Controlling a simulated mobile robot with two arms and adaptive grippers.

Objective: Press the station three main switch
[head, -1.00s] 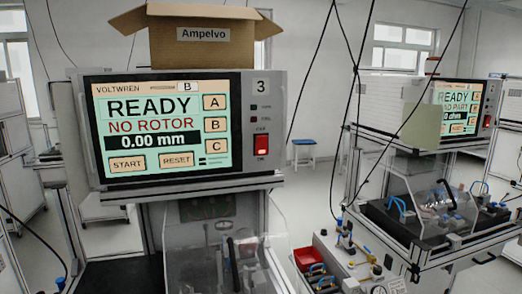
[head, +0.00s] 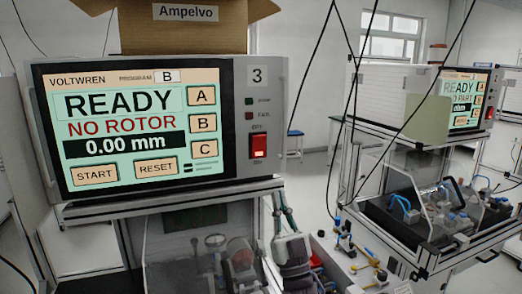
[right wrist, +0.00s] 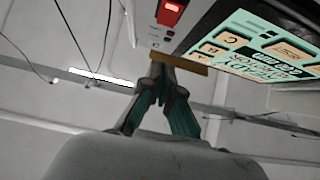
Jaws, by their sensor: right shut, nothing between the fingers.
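The station three tester has a grey front with a "3" label and a lit screen (head: 125,125) reading READY, NO ROTOR, 0.00 mm. Its red main switch (head: 258,146) sits right of the screen, under two small lamps, with a lit patch on its lower half. My right gripper (head: 277,198) is below and slightly right of the switch, pointing up, shut and empty. In the right wrist view the shut fingertips (right wrist: 163,62) are apart from the red switch (right wrist: 171,13), which shows beyond them near the top edge. My left gripper is not in view.
A cardboard box (head: 183,35) marked Ampelvo stands on top of the tester. Below is a clear guard (head: 170,250) over a fixture. A second station (head: 465,100) stands at right with hanging cables between. Fittings (head: 370,262) lie on the bench right of my gripper.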

